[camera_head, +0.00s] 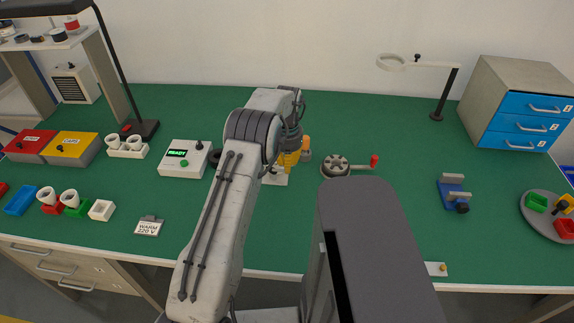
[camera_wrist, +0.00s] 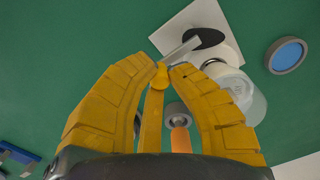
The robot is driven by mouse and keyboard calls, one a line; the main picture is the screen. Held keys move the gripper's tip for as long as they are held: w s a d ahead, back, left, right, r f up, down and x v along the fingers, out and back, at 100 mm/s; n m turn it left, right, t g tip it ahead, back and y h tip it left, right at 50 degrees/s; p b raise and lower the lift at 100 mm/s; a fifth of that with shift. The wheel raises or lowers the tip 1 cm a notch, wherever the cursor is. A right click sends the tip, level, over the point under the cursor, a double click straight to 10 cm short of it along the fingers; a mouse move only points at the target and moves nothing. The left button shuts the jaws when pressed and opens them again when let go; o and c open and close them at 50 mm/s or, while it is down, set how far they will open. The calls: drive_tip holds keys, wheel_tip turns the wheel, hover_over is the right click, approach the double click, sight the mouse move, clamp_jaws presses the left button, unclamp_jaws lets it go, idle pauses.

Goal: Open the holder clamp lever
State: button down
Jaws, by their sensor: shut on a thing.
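My gripper (camera_wrist: 160,67) has its yellow fingers closed in at the tips around the end of a grey metal lever, the clamp lever (camera_wrist: 181,49). The lever slants up to the right over a black oval on a white plate, the holder base (camera_wrist: 226,28). A pale, partly clear rounded part (camera_wrist: 230,82) stands beside the right finger. A slim yellow bar with a rounded tip lies between the fingers; I cannot tell what it belongs to. In the head view, my gripper (camera_head: 289,159) is low over the holder base (camera_head: 274,179), and my arm hides the lever.
An orange piece (camera_head: 306,143) stands just right of my gripper. A round dark device (camera_head: 336,165) with a red-knobbed handle (camera_head: 374,160) is further right. A white box reading READY (camera_head: 184,158) stands left.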

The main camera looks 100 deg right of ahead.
drive_tip(key=shift+f, duration=0.1)
idle(0.4)
drive_tip(key=c, duration=1.2)
unclamp_jaws()
drive_tip(key=shift+o, duration=0.2)
wheel_tip(320, 180, up, 12)
